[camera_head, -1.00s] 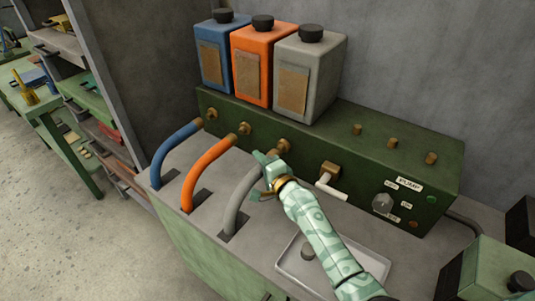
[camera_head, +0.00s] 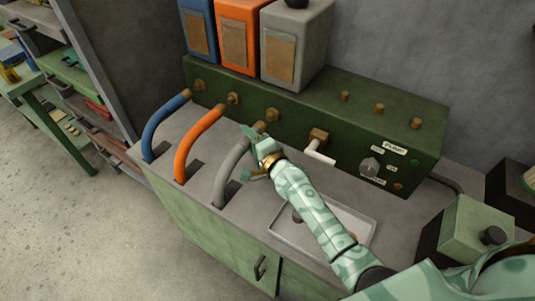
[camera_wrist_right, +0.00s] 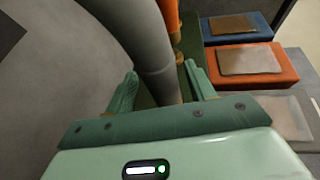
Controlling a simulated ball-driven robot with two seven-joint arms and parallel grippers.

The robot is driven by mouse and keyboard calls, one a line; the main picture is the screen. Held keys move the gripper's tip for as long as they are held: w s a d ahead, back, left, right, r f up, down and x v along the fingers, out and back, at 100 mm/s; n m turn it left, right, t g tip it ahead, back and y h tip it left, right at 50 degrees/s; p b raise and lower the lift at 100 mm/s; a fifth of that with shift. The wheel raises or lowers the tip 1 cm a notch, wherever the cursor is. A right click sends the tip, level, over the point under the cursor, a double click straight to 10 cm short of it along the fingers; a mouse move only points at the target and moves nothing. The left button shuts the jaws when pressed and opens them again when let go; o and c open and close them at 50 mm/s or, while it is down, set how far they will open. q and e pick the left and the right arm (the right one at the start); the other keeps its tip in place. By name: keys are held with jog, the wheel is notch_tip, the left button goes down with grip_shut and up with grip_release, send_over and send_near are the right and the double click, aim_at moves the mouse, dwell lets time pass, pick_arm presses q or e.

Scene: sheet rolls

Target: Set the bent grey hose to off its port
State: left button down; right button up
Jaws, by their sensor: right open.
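The bent grey hose (camera_head: 232,163) rises from a slot in the bench top and arches to its brass end by the third port (camera_head: 274,114) on the green pump box. The head view does not show clearly whether end and port touch. My right gripper (camera_head: 253,155) is at the upper part of this hose, fingers apart. In the right wrist view the grey hose (camera_wrist_right: 148,40) passes between the open fingers of the right gripper (camera_wrist_right: 162,88), with brass just beyond. I cannot tell whether a finger touches it. My left gripper is out of view.
An orange hose (camera_head: 190,143) and a blue hose (camera_head: 158,122) arch beside the grey one on its left. A white-handled valve (camera_head: 318,152), a knob (camera_head: 370,167) and a shallow tray (camera_head: 350,222) lie to the right. Canisters (camera_head: 293,45) stand on top of the pump box (camera_head: 330,115).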

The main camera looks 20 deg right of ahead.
jog(key=p+v, duration=0.3)
jog(key=v, duration=1.1)
jog(key=shift+s, duration=0.2)
jog(key=shift+r, duration=0.1)
jog(key=shift+r, duration=0.1)
